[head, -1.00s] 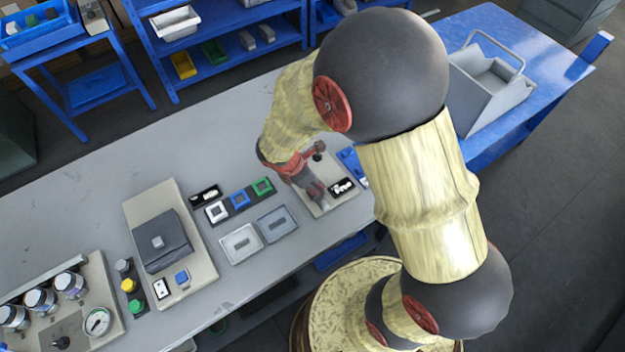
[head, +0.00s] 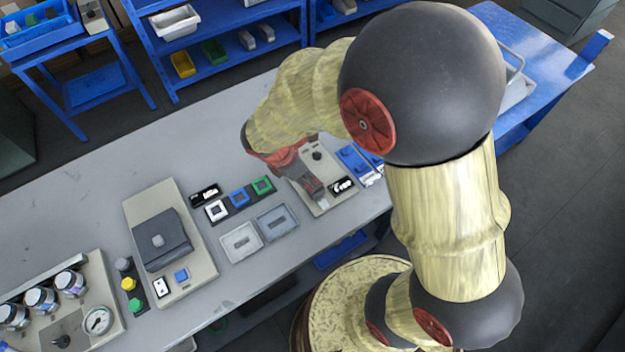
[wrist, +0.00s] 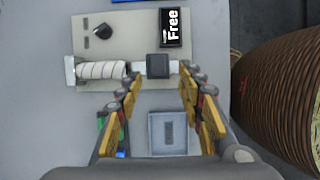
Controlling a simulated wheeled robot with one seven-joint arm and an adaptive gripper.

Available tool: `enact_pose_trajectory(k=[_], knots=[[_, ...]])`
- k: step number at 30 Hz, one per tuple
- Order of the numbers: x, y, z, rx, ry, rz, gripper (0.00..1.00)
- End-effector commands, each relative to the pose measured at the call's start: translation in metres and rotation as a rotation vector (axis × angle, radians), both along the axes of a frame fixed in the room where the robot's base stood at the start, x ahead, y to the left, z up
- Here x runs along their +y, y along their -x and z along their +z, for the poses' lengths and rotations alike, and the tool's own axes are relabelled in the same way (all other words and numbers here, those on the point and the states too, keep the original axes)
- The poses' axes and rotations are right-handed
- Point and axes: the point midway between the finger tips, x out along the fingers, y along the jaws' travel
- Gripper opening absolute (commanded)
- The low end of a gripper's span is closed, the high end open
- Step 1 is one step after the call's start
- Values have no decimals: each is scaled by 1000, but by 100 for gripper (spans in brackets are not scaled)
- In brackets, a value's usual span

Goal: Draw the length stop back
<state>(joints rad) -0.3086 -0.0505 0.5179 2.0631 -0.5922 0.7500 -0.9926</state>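In the wrist view a dark square block (wrist: 158,64), which looks like the length stop, sits on a pale rail across a beige plate (wrist: 130,22). A white ribbed roll (wrist: 101,70) lies on the same line to its left. My gripper (wrist: 159,75) is open, its fingertips apart on the left and right of the block. No clear contact shows. In the head view my gripper (head: 312,186) is over the plate (head: 322,166) and hides most of the rail and block.
A black knob (wrist: 102,31) and a display reading "Free" (wrist: 171,26) are on the plate. A grey tray (wrist: 168,133) lies below it in the wrist view. Blue parts (head: 358,163) lie right of the plate in the head view. Coloured square frames (head: 238,197) lie to the left.

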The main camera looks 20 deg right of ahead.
Motion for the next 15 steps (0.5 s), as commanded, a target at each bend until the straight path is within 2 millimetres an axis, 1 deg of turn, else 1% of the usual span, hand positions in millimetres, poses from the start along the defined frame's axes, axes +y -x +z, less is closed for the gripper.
enact_pose_trajectory(k=[1, 6, 10, 15], knots=[[5, 0, 11, -4, -1, 0, 38], [15, 2, 37, -2, 0, 0, 38], [21, 4, 49, -1, 0, 0, 38], [22, 5, 55, 1, 0, 0, 38]])
